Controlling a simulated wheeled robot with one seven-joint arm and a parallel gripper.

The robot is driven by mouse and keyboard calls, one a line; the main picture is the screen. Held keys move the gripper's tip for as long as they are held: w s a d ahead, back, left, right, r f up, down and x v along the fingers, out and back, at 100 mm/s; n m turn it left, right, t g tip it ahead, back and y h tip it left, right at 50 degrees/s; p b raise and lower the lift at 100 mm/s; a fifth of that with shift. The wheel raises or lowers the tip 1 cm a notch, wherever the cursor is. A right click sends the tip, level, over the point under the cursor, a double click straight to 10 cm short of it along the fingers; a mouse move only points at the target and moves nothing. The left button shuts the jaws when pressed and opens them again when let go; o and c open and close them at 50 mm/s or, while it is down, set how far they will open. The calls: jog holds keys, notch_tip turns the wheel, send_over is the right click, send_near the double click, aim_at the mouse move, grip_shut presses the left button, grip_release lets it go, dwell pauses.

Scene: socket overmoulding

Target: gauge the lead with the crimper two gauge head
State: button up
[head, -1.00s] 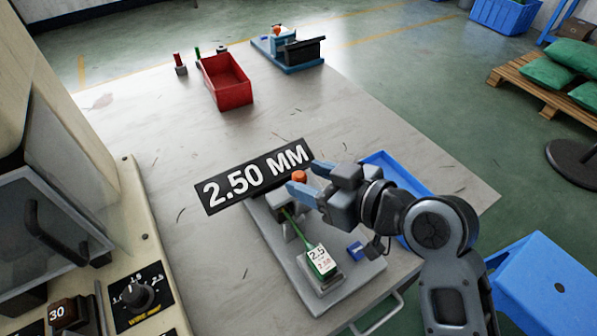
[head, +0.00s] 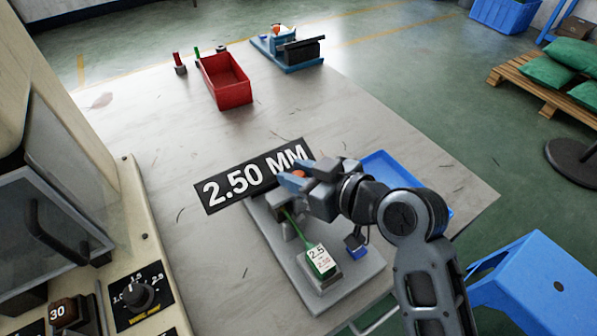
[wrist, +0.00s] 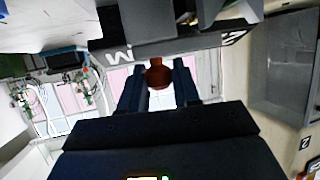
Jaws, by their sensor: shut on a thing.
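A grey bench fixture (head: 330,293) stands on the table with a black "2.50 MM" sign (head: 240,190) at its back. A green strip (head: 293,226) runs to a green-edged block with a white "2.5" label (head: 320,258). I cannot make out the lead clearly.
A red bin (head: 225,82) and a blue-based device (head: 288,50) stand at the table's far end. A blue tray (head: 395,170) lies behind my arm. A beige machine with dials (head: 140,295) is at left. The table's middle is clear.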

grip_shut()
jog(key=shift+w+d+b, duration=0.2)
jog(key=shift+w+d, duration=0.5)
jog(key=shift+d, duration=0.3)
jog(key=shift+w+d+b, duration=0.2)
jog(key=shift+w+d, duration=0.45)
jog(key=shift+d, duration=0.3)
jog(key=o, duration=0.7)
grip_release()
jog(key=shift+o, duration=0.2)
jog(key=v, duration=0.8)
